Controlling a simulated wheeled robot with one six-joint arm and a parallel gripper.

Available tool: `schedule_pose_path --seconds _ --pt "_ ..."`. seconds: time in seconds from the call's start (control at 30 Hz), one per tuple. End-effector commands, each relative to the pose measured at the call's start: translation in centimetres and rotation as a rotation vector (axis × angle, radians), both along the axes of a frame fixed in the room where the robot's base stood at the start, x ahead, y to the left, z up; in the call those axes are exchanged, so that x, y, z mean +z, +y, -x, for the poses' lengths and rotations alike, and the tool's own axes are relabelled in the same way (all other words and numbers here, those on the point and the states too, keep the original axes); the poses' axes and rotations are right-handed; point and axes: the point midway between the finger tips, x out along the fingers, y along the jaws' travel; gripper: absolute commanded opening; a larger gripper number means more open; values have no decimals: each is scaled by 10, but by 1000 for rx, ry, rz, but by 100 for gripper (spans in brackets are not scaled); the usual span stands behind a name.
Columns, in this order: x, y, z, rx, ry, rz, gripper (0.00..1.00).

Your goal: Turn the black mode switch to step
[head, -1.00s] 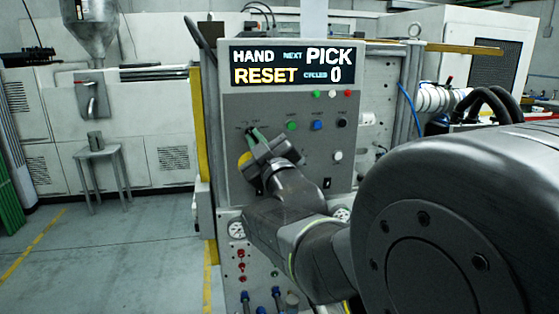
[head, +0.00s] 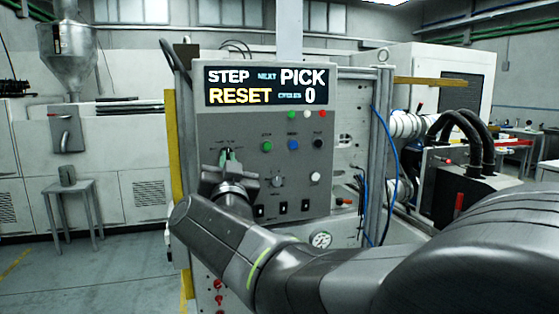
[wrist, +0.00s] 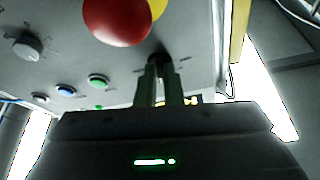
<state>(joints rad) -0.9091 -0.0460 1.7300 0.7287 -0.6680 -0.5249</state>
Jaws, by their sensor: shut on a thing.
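The black mode switch (wrist: 158,59) is on the grey panel, mostly hidden between my green fingertips. My gripper (wrist: 161,88) is shut on it in the wrist view. In the head view my gripper (head: 229,155) reaches the panel's left side, and its fingertips cover most of the switch. The display (head: 267,86) at the panel's top reads STEP, NEXT PICK, RESET and CYCLES 0.
A red mushroom button (wrist: 115,20) with a yellow base is close to my fingers. Green (head: 267,146), blue (head: 292,145) and black (head: 318,143) buttons sit to the right. A grey knob (head: 277,180) is below them.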

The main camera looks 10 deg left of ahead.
Motion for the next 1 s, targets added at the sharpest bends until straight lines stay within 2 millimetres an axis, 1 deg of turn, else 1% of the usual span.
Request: schedule_pose_path --seconds 0.3,0.83,0.9,0.97,1.0 --pt "0 1 1 1 64 -103 0" --pt "0 1 1 0 77 -123 0" --pt "0 1 1 0 77 -123 17" --pt "0 1 1 -1 76 -122 29" --pt "0 1 1 -1 76 -123 29"
